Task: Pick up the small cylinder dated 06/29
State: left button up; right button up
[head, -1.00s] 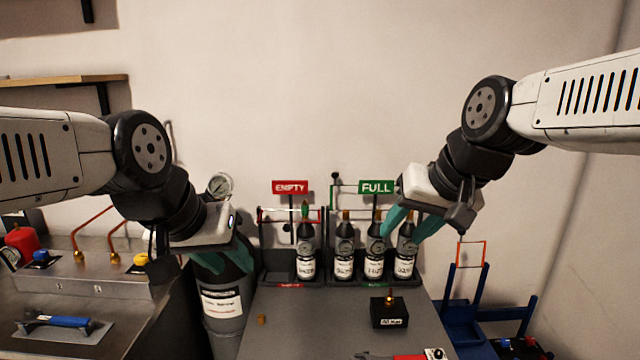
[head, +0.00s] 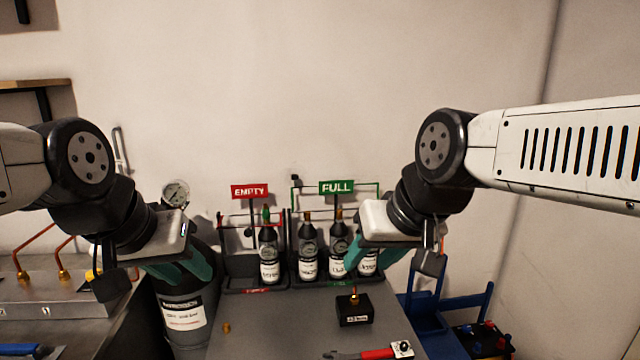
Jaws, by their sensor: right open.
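Several small dark cylinders with white labels stand upright in racks at the back of the bench. One (head: 268,256) is in the rack under the red EMPTY sign; others (head: 308,256), (head: 338,250) and (head: 368,265) are under the green FULL sign. The label dates are too small to read, so I cannot tell which is 06/29. My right gripper (head: 374,262) is open, its teal fingers at either side of the rightmost cylinder and hiding its upper part; contact cannot be told. My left gripper (head: 184,270) is in front of a large grey cylinder (head: 186,305), its opening unclear.
A black block with a brass fitting (head: 355,312) and a red-handled wrench (head: 375,353) lie on the grey bench (head: 275,325). A small brass piece (head: 226,328) is at left. A blue frame (head: 445,310) stands right of the bench. The bench middle is clear.

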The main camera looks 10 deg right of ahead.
aim_at(307, 234)
jog(key=i+l+u, duration=0.15)
jog(key=u, duration=0.3)
jog(key=l+u, duration=0.4)
jog(key=i+j, duration=0.05)
